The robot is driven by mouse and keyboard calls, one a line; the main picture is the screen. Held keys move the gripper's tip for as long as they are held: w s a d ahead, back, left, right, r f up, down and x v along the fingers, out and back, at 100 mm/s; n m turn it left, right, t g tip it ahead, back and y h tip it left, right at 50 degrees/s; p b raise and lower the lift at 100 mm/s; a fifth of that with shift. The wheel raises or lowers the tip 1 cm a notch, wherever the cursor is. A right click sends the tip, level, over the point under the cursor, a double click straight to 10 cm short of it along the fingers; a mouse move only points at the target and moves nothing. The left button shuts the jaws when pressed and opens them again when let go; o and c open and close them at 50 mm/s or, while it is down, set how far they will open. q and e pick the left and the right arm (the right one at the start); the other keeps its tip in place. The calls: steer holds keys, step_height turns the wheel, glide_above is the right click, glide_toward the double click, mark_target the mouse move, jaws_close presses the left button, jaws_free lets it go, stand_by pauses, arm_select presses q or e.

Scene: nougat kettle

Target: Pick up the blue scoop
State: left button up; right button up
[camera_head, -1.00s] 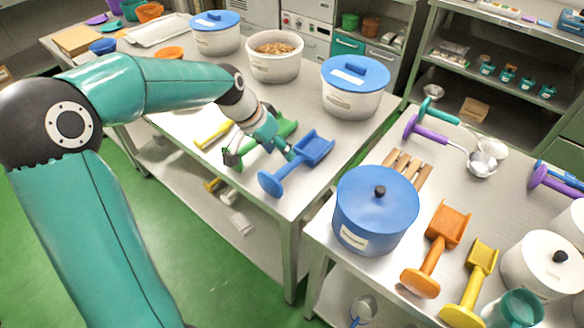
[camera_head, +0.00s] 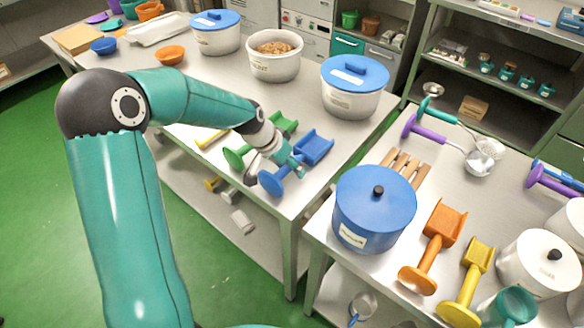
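The blue scoop (camera_head: 315,147) lies near the front right corner of the left table, its open scoop end toward the back right and its round grip end toward the front left. My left gripper (camera_head: 276,172) reaches down from the left over the scoop's handle. Its fingers look spread, one on each side of the handle, and partly cover it. I cannot tell whether they touch it. My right gripper is not in view.
A green scoop (camera_head: 284,124) lies just left of the blue one, with a yellow tool (camera_head: 212,138) further left. A blue-lidded pot (camera_head: 355,90) stands behind. A blue pot (camera_head: 374,215), an orange scoop (camera_head: 443,223) and a yellow scoop (camera_head: 477,257) stand on the right table.

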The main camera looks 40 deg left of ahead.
arm_select(q)
jaws_close()
steer(key=shift+r, duration=0.2)
step_height(320, 180, up, 25)
steer(key=p, duration=0.4)
steer(key=shift+f, duration=0.15)
stand_by(0.5)
